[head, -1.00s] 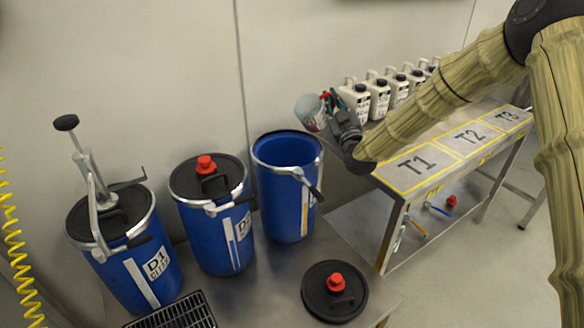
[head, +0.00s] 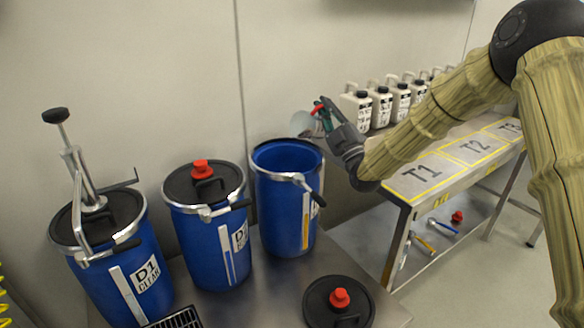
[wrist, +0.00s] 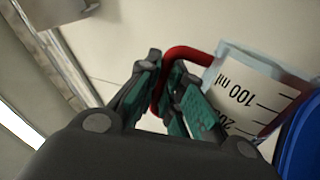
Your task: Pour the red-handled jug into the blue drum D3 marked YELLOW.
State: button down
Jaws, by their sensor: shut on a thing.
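My gripper (head: 328,115) is shut on the red handle (wrist: 184,54) of the jug. The jug (head: 303,124) is pale and see-through, with a printed scale (wrist: 245,92) in the wrist view. It hangs above the right rim of the open blue drum (head: 288,205), apart from it, and looks tilted with its mouth toward the left. I cannot see any liquid leaving it. The open drum has a yellow strip on its front; no D3 label is readable. Its blue edge shows at the right of the wrist view (wrist: 304,140).
Two lidded blue drums, D1 (head: 115,265) and a middle one (head: 208,240), stand left of the open drum. A loose black lid with a red cap (head: 338,302) lies on the bench in front. A table marked T1 (head: 420,172) with several white canisters (head: 380,105) stands to the right.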

aim_at(315, 118)
jog(key=shift+s+a+n+g+y+b, duration=0.1)
jog(key=shift+s+n+g+y+b, duration=0.1)
jog(key=shift+n+y, duration=0.25)
jog(key=shift+s+a+n+g+y+b, duration=0.1)
jog(key=shift+n+g+y+b, duration=0.1)
jog(key=shift+n+y, duration=0.25)
jog(key=shift+f+n, duration=0.1)
jog(key=shift+n, duration=0.2)
jog(key=shift+s+a+f+n+g+y+b, duration=0.15)
jog(key=shift+s+a+n+g+y+b, duration=0.3)
jog(key=shift+n+b, duration=0.3)
jog(key=shift+s+a+f+n+g+y+b, duration=0.2)
jog(key=shift+s+n+g+y+b, duration=0.25)
jog(key=shift+n+b, duration=0.3)
jog(key=shift+s+r+n+y, duration=0.15)
jog(key=shift+n+y, duration=0.15)
jog(key=shift+y, duration=0.1)
jog(key=shift+s+d, duration=0.15)
jog(key=shift+d, duration=0.05)
jog(key=shift+s+a+n+g+y+b, duration=0.1)
jog(key=shift+s+n+g+y+b, duration=0.2)
jog(key=shift+n+b, duration=0.25)
jog(key=shift+s+a+f+n+g+y+b, duration=0.2)
jog(key=shift+n+g+y+b, duration=0.2)
jog(key=shift+n+g+b, duration=0.2)
jog(key=shift+s+a+f+n+g+y+b, duration=0.2)
jog(key=shift+n+g+y+b, duration=0.25)
jog(key=shift+n+b, duration=0.2)
